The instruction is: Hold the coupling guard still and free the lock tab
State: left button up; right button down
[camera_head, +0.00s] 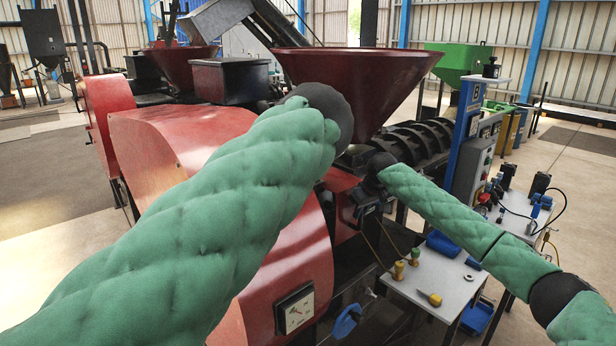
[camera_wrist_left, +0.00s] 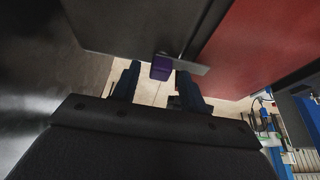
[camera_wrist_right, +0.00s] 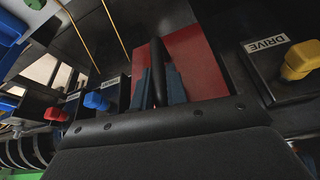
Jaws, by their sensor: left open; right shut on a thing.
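In the right wrist view my right gripper (camera_wrist_right: 158,78) is shut on a black upright bar handle (camera_wrist_right: 158,60). Behind the handle is a flat red panel (camera_wrist_right: 203,62), which looks like the coupling guard. In the head view my right gripper (camera_head: 363,198) is small and dark beside the red machine. In the left wrist view my left gripper (camera_wrist_left: 158,76) is open, its two fingers apart. A small purple block, likely the lock tab (camera_wrist_left: 161,67), shows between the fingertips by a grey metal strip (camera_wrist_left: 192,66); contact cannot be told. My left arm hides the left gripper in the head view.
A large dark red hopper (camera_head: 358,75) stands over the machine. Red rounded covers (camera_head: 165,135) lie beside my left arm. A work table (camera_head: 440,280) with small tools stands at right. Yellow (camera_wrist_right: 298,60), blue (camera_wrist_right: 97,101) and red (camera_wrist_right: 55,114) handles flank the right gripper.

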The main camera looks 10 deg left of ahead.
pick_arm(q)
grip_shut()
jog(key=shift+m, duration=0.3)
jog(key=m+g+y, duration=0.1)
jog(key=m, duration=0.2)
jog(key=shift+w+m, duration=0.1)
jog(key=shift+m, duration=0.2)
jog(key=m+y, duration=0.2)
jog(key=m, duration=0.2)
jog(key=shift+d+r+m, duration=0.1)
jog(key=shift+d+m, duration=0.05)
jog(key=shift+m, duration=0.15)
jog(key=m+y, duration=0.1)
jog(key=m, duration=0.3)
jog(key=shift+y, duration=0.4)
jog(key=shift+m+t+y, duration=0.4)
jog(key=shift+m+y, duration=0.4)
jog(key=shift+m, duration=1.7)
